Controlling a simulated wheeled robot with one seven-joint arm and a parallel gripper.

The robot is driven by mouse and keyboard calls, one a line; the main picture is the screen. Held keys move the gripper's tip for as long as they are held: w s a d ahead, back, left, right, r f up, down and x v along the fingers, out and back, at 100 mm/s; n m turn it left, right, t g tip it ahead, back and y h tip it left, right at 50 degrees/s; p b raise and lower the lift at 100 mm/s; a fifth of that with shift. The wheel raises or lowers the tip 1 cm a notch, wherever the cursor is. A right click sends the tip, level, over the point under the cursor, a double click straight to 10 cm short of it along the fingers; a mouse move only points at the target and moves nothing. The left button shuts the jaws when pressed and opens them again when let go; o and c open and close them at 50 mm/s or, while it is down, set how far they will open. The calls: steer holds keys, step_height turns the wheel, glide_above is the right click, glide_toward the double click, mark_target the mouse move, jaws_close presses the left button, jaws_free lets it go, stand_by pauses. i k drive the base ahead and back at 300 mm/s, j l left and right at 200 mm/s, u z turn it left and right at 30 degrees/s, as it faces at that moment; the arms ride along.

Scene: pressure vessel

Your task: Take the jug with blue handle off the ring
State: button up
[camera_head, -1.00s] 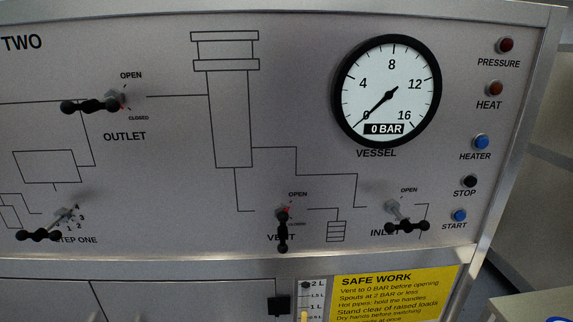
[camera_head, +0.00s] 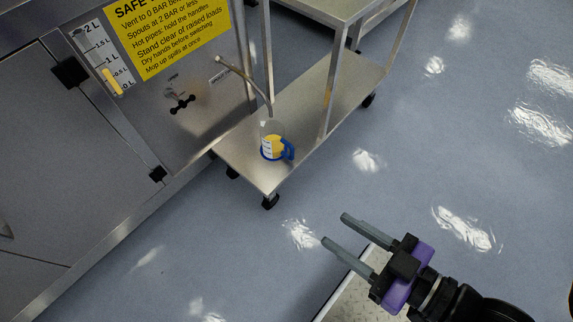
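The jug with blue handle (camera_head: 271,146) stands upright on the lower shelf of a metal cart, below the end of a bent spout (camera_head: 247,79). It is clear with yellow contents, and its blue handle (camera_head: 289,150) points right. A blue band runs around its base; I cannot tell whether this is the ring or part of the jug. My gripper (camera_head: 334,230) is open and empty, in the lower right over the floor. Its two fingers point up and left, well apart from the jug.
The cart's lower shelf (camera_head: 340,85) has upright legs, one (camera_head: 331,95) right of the jug, and a top shelf above. The steel cabinet (camera_head: 90,180) with a black valve handle (camera_head: 182,104) and yellow sign (camera_head: 175,35) stands left. Blue floor (camera_head: 440,130) is clear between gripper and cart.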

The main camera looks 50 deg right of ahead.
mark_target(273, 141)
steer(key=k+j, duration=0.1)
steer(key=k, duration=0.15)
steer(key=i+j, duration=0.5)
steer(key=i+j+z, duration=0.15)
steer(key=i+j, duration=0.3)
steer(key=j, duration=0.1)
